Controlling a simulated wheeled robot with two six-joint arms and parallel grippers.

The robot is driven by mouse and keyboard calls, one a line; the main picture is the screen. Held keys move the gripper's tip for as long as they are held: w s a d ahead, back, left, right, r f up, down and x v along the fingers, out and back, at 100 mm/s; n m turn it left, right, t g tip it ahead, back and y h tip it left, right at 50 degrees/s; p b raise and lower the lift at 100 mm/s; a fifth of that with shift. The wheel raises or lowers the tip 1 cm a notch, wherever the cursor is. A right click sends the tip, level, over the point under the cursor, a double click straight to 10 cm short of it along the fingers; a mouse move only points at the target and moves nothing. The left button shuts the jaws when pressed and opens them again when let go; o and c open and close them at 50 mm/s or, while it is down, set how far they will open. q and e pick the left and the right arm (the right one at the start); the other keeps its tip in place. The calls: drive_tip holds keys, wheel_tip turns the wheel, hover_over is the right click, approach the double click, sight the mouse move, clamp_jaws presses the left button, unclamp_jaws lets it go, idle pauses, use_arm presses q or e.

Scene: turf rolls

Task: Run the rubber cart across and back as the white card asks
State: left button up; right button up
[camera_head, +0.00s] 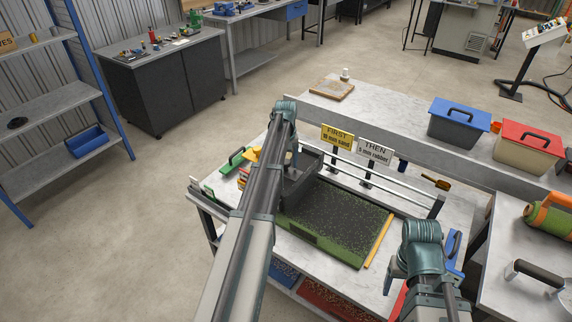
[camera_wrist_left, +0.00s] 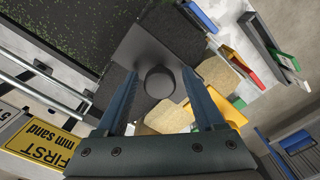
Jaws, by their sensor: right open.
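The white card (camera_head: 374,150) reads "THEN 5 mm rubber" and stands behind the turf bed (camera_head: 335,215). The yellow card (camera_head: 337,135) beside it reads "FIRST" and names sand. The turf bed is dark with green flecks. A dark grey cart (camera_head: 302,178) stands at its left end, partly hidden by my left arm. In the left wrist view, the fingers of my left gripper (camera_wrist_left: 160,72) are open on either side of the cart's round black knob (camera_wrist_left: 159,83), with gaps showing. My right gripper (camera_head: 393,278) is open and empty near the bed's front right corner.
Metal rails (camera_head: 385,181) run behind the bed, and a yellow strip (camera_head: 378,240) lies along its right end. A blue-lidded bin (camera_head: 458,124) and a red-lidded bin (camera_head: 527,150) stand at back right. A green-handled tool (camera_head: 235,158) lies left of my left arm.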

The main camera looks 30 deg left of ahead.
use_arm(q)
clamp_jaws()
idle(1.2)
